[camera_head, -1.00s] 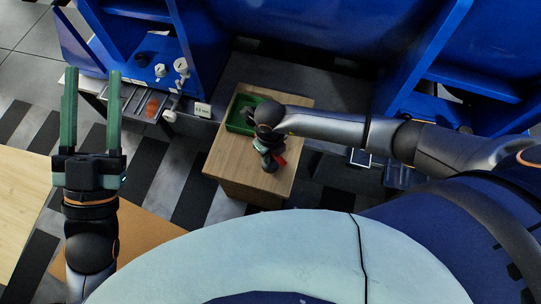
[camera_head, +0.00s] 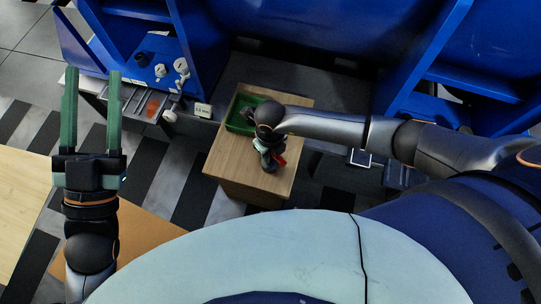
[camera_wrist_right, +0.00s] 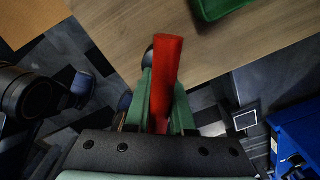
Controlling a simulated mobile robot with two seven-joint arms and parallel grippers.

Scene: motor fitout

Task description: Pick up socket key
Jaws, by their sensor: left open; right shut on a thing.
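The socket key (camera_wrist_right: 165,75) appears as a red bar between the green fingers of my right gripper (camera_wrist_right: 160,100) in the right wrist view. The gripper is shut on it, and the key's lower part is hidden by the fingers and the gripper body. In the head view a small red part of the key (camera_head: 280,160) shows beside my right gripper (camera_head: 268,152), over the wooden cabinet top. I cannot tell whether the key touches the wood. My left gripper (camera_head: 92,72) is open and empty at the left, its two green fingers wide apart.
A green tray (camera_head: 236,119) sits on the wooden cabinet (camera_head: 228,158), close to my right gripper. Blue machine frames (camera_head: 330,35) stand behind. A shelf with knobs and an orange item (camera_head: 153,108) is near my left gripper. A light wooden table (camera_head: 22,200) is at the left.

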